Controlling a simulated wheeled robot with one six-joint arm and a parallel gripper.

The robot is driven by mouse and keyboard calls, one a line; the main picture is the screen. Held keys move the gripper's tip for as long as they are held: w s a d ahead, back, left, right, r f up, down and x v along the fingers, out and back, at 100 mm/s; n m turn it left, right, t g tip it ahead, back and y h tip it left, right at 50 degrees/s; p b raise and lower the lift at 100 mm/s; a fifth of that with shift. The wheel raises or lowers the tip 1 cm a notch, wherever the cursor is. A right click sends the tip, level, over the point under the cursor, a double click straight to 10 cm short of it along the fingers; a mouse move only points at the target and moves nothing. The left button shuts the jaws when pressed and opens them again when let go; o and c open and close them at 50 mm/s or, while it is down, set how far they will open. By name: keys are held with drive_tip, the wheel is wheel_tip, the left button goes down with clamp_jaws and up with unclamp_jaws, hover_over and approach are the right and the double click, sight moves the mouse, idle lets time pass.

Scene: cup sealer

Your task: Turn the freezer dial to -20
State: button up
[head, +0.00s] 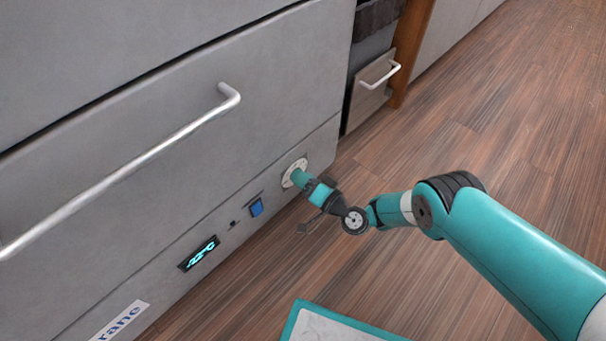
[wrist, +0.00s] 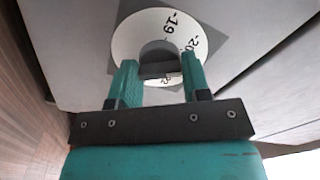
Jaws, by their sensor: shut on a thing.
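The freezer dial (head: 287,181) is a white round disc low on the grey freezer front, near its right end. In the wrist view the dial (wrist: 131,38) shows the marks -19 at the top and -20 at the right; another mark lower down is partly hidden. My gripper (wrist: 160,72) is shut on the dial's grey centre knob (wrist: 158,66), one teal finger on each side. In the head view my gripper (head: 300,178) reaches the dial from the right. The lit blue display (head: 199,254) seems to read -22°C, though it is small and tilted.
A blue switch (head: 256,208) sits between the display and the dial. A long bar handle (head: 130,165) juts from the drawer above. The wooden floor (head: 480,130) to the right is open. A white panel with a teal edge (head: 330,330) lies at the bottom.

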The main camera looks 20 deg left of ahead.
drive_tip(key=shift+n+p, duration=0.55)
drive_tip(key=shift+n, duration=0.75)
drive_tip(key=o, duration=0.9)
drive_tip(key=shift+n, duration=0.3)
drive_tip(key=shift+d, duration=0.1)
drive_tip(key=shift+p+v, duration=5.55)
drive_tip(key=shift+v, duration=3.1)
